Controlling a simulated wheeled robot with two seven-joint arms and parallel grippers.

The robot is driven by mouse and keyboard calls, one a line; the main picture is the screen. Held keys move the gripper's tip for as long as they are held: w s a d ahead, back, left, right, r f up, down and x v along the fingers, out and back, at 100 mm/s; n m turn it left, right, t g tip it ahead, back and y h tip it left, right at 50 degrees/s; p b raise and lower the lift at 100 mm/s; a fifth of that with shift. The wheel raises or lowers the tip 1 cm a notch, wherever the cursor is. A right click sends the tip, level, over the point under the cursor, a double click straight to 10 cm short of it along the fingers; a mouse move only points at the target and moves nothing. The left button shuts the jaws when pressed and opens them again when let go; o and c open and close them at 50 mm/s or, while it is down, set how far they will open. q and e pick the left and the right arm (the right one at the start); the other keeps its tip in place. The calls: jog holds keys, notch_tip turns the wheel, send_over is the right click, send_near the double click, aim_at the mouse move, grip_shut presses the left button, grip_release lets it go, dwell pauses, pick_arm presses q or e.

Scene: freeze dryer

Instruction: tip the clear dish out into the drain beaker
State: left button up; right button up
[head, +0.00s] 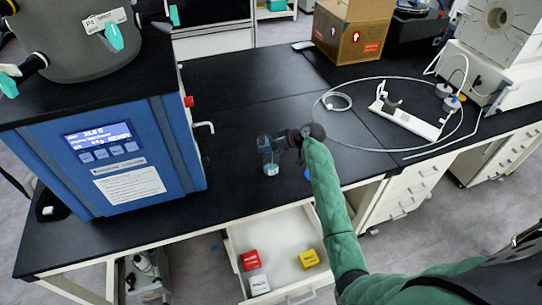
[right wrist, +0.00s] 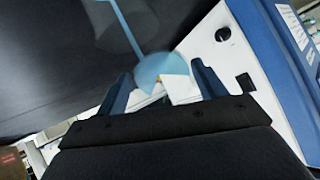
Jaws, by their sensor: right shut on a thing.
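My right gripper (head: 288,138) is above the black bench, to the right of the blue freeze dryer. It is shut on the clear dish (head: 266,143), which looks tilted; its see-through outline is hard to make out. In the right wrist view the dish (right wrist: 165,68) sits between the two fingers, pale blue and translucent. A thin pale blue streak runs from it towards a faint round clear shape, which looks like the drain beaker (right wrist: 139,18). In the head view the beaker (head: 271,169) shows pale blue at its base, on the bench below the dish. My left gripper is out of view.
The freeze dryer (head: 115,160) stands left, with a tap (head: 204,126) on its side. A blue item (head: 307,175) is partly hidden by my right arm. An open drawer (head: 280,240) below holds red, white and yellow boxes. A tube loop and white stand (head: 410,118) lie right.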

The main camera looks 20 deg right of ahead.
jog(key=shift+s+d+t+y, duration=0.2)
jog(key=shift+t+y, duration=0.3)
jog(key=shift+y, duration=0.2)
dwell(1.7)
jog(key=shift+s+d+f+t+y+b, duration=0.15)
jog(key=shift+d+f+t+y+b, duration=0.05)
jog(key=shift+f+t+y+b, duration=0.5)
dwell(1.7)
jog(key=shift+s+d+f+t+y+b, duration=0.15)
jog(key=shift+t+y+b, duration=0.4)
jog(key=shift+y, duration=0.35)
dwell(2.3)
